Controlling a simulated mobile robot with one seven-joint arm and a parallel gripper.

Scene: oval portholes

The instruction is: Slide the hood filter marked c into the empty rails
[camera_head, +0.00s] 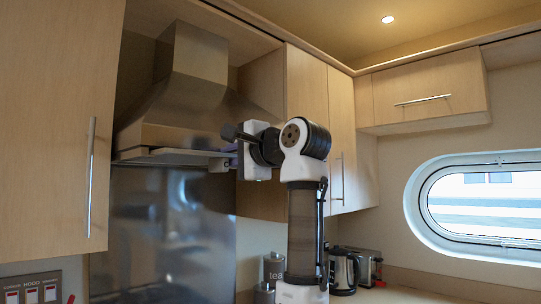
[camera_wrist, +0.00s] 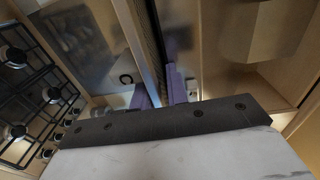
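The hood filter marked c (camera_head: 170,156) shows as a thin pale grey slab, roughly level, at the underside of the steel hood (camera_head: 190,98). In the wrist view a black c mark (camera_wrist: 126,79) shows on a shiny grey face beside my fingers. My gripper (camera_head: 226,160) is at the filter's right end, just below the hood's front right edge. In the wrist view its purple fingers (camera_wrist: 162,90) stand on either side of the filter's edge and appear shut on it. The rails are hidden, so I cannot tell how the filter sits in them.
Wooden cupboards (camera_head: 55,120) flank the hood, with another (camera_head: 430,97) at the right. A steel splashback (camera_head: 160,230) is below. The gas hob (camera_wrist: 35,75) shows in the wrist view. A kettle (camera_head: 343,270) and tea canister (camera_head: 266,285) stand on the counter by my arm.

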